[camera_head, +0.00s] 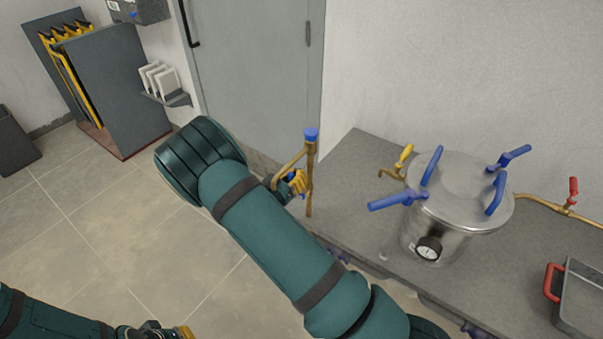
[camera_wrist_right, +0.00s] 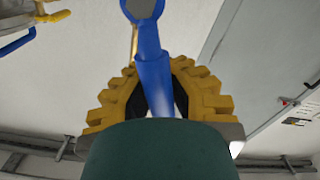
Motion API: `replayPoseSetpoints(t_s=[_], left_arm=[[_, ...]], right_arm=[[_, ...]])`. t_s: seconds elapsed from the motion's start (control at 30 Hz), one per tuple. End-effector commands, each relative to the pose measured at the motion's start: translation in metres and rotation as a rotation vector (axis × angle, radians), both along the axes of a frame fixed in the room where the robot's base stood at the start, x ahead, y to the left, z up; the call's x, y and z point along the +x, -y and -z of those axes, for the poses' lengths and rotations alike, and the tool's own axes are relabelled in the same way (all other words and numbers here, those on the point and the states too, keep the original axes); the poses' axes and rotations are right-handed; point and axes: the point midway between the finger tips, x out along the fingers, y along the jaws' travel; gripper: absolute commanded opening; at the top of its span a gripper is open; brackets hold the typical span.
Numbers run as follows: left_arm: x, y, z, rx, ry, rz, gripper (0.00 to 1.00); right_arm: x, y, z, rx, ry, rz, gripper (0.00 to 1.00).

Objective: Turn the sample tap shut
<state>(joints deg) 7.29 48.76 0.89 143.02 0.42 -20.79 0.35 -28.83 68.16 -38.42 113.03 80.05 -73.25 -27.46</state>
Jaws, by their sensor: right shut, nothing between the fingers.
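A brass upright pipe (camera_head: 309,180) with a blue top (camera_head: 311,134) stands at the left end of the grey bench. My right gripper (camera_head: 298,183) is shut right beside this pipe, with yellow fingers; blue shows by it. In the right wrist view a blue lever (camera_wrist_right: 153,75) with a round grey hub runs lengthwise between the yellow fingers (camera_wrist_right: 156,95); whether they touch it I cannot tell. A brass tap with a yellow lever (camera_head: 405,156) is on the vessel's left. No label shows which tap is the sample tap. My left gripper (camera_head: 165,332) is partly cut off at the bottom edge.
A steel vessel (camera_head: 455,215) with blue clamp levers and a gauge (camera_head: 428,248) stands on the grey bench (camera_head: 350,190). A red-levered tap (camera_head: 573,190) is on the brass pipe at right. A tray with a red handle (camera_head: 553,282) is at lower right.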

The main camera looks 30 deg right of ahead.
Motion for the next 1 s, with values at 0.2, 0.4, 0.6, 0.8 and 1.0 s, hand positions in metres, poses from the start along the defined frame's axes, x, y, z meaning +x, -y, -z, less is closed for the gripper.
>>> replayPoseSetpoints(t_s=[0.2,0.4,0.6,0.8,1.0], left_arm=[[0.003,0.000,-0.009,0.002,0.007,-0.005,0.00],[0.004,-0.001,-0.011,0.002,0.009,-0.007,0.00],[0.004,-0.001,-0.012,0.002,0.010,-0.008,0.00],[0.004,-0.001,-0.011,0.002,0.009,-0.007,0.00],[0.003,-0.001,-0.009,0.002,0.007,-0.006,0.00]], right_arm=[[0.012,-0.009,0.008,-0.073,-0.195,-0.009,0.00],[0.020,-0.012,0.017,-0.146,-0.371,-0.008,0.00],[0.027,-0.016,0.027,-0.218,-0.545,-0.009,0.00],[0.032,-0.017,0.038,-0.290,-0.720,-0.009,0.00],[0.035,-0.019,0.049,-0.354,-0.876,-0.011,0.00]])
